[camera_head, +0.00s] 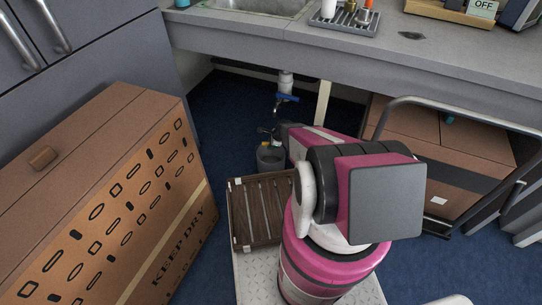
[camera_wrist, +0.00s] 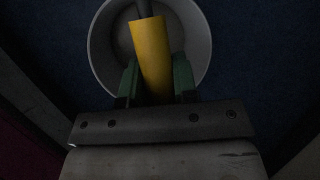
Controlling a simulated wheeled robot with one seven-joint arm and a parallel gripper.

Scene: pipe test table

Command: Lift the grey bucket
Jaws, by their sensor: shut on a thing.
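The grey bucket (camera_head: 270,159) is small in the head view, on or just above the blue floor under the counter, beyond my arm. Whether it touches the floor cannot be told. In the wrist view the bucket's round rim (camera_wrist: 203,45) shows from above, with a yellow grip (camera_wrist: 151,50) across it. My gripper (camera_wrist: 157,78) has green fingers on both sides of this grip and is shut on it. In the head view my arm hides most of the gripper and part of the bucket's right side.
A brown slatted crate (camera_head: 236,214) stands just in front of the bucket. A large cardboard box (camera_head: 110,190) is on the left. A blue-handled valve on a pipe (camera_head: 287,97) hangs behind the bucket, below the counter (camera_head: 300,42). Another box (camera_head: 440,150) and a metal-framed cart (camera_head: 470,112) stand right.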

